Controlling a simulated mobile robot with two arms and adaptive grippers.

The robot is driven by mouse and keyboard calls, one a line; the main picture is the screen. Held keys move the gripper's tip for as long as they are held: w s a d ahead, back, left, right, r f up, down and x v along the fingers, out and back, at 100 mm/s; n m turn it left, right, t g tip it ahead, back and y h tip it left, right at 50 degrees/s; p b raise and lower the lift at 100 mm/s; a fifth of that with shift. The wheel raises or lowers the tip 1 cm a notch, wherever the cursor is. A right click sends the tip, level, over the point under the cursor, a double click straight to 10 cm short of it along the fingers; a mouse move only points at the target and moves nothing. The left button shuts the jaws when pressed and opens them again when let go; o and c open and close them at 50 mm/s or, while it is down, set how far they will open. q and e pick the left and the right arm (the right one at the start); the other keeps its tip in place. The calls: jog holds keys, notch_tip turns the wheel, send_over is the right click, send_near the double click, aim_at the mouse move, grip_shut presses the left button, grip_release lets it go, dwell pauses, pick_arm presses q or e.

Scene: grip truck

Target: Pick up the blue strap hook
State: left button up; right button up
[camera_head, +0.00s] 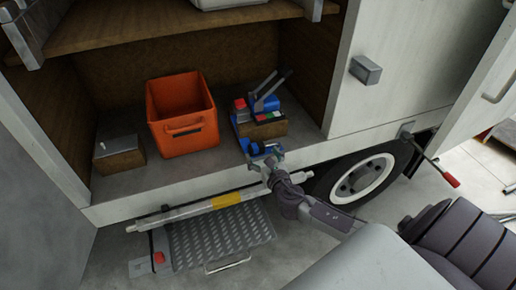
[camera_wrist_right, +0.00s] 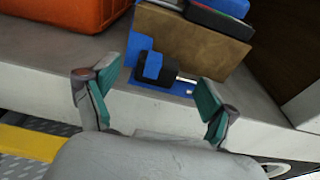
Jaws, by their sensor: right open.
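A small blue and black piece (camera_wrist_right: 153,68), which looks like the blue strap hook, lies on the truck compartment floor in front of a brown block (camera_wrist_right: 195,42). A flat blue strip (camera_wrist_right: 137,48) shows beside and under it. In the head view the blue part (camera_head: 256,149) is partly hidden by my right gripper (camera_head: 268,160). In the wrist view my right gripper (camera_wrist_right: 158,88) is open, its teal-padded fingers apart. The blue piece shows between and beyond the fingertips; I cannot tell if they touch it. My left gripper is not in view.
An orange crate (camera_head: 182,125) stands left of the brown block, with a smaller brown box (camera_head: 119,157) farther left. Blue, red and green items with grey handles (camera_head: 265,104) sit on the block. The compartment's front ledge (camera_head: 160,198) runs below.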

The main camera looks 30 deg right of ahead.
aim_at(256, 144)
jog(key=x, duration=0.5)
jog(key=shift+w+r, duration=0.1)
jog(key=shift+w, duration=0.1)
jog(key=shift+s+r, duration=0.1)
jog(key=shift+c, duration=0.8)
jog(key=c, duration=1.2)
jog(key=shift+o, duration=0.2)
jog(key=shift+r+p, duration=0.1)
jog(key=shift+p, duration=0.2)
jog(key=shift+r, duration=0.3)
notch_tip(256, 144, up, 4)
jog(key=shift+d+p, duration=0.15)
jog(key=shift+p, duration=0.7)
jog(key=s+d+r+b, duration=0.1)
jog(key=s+d+r, duration=0.4)
jog(key=d, duration=0.5)
jog(key=shift+s+r, duration=0.15)
jog(key=shift+r, duration=0.45)
